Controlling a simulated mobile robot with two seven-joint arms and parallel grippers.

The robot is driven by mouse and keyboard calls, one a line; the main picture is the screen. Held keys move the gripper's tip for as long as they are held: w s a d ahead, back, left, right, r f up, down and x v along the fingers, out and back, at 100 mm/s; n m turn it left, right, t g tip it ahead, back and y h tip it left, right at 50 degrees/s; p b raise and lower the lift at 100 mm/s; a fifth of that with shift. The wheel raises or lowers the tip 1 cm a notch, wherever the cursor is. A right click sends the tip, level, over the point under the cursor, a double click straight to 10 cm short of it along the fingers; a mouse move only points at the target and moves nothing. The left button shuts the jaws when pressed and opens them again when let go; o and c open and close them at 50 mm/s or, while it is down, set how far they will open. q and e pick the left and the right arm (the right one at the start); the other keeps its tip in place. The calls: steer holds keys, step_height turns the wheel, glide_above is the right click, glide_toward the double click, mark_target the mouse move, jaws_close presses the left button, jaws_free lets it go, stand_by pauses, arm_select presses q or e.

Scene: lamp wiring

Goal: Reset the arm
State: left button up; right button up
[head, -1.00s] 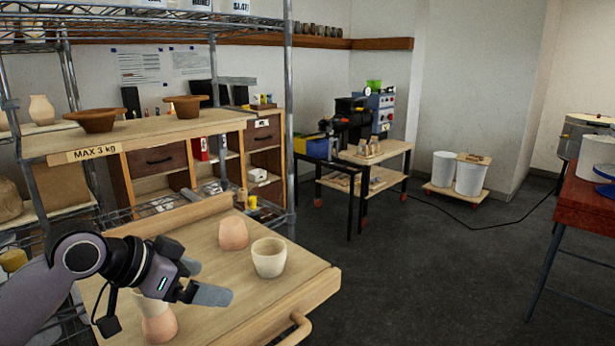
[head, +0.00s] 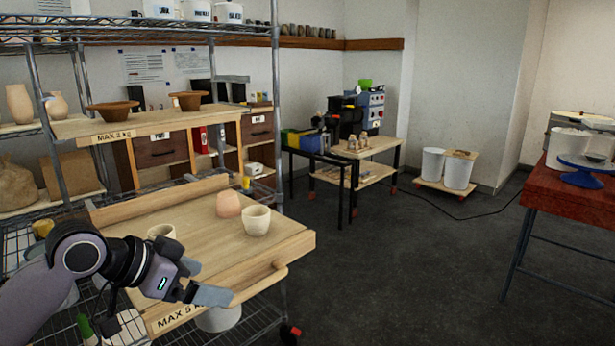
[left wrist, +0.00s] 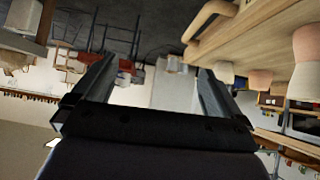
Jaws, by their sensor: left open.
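My left gripper (head: 204,281) is in the lower left of the head view, fingers apart and pointing right. It appears in front of the wooden board's left front part, with no pot between its fingers. In the left wrist view, the two fingers of the gripper (left wrist: 157,66) are spread wide with nothing held between them. My right gripper is in neither view.
A wooden board (head: 203,258) on the wire rack holds a cream cup (head: 256,220), a pinkish pot (head: 228,204) and another pale pot (head: 161,231). The dark floor (head: 390,270) is open toward the red-topped table (head: 572,190).

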arm_select(q)
steer(key=s+d+f+n+t+y, duration=0.1)
steer(key=s+f+n, duration=0.15)
steer(key=f, duration=0.75)
steer(key=s+d+f+n+t, duration=0.15)
steer(key=s+f, duration=0.25)
steer(key=f, duration=0.6)
steer(key=s+a+f+n+y, duration=0.1)
steer(key=s+a+f+y, duration=0.1)
steer(key=s+f, duration=0.3)
steer(key=s+a+f+n+t+y, duration=0.1)
steer(key=s+f, duration=0.5)
steer(key=s, duration=0.6)
steer(key=shift+a+f+y, duration=0.3)
steer(key=shift+a+y, duration=0.3)
steer(key=shift+a, duration=0.6)
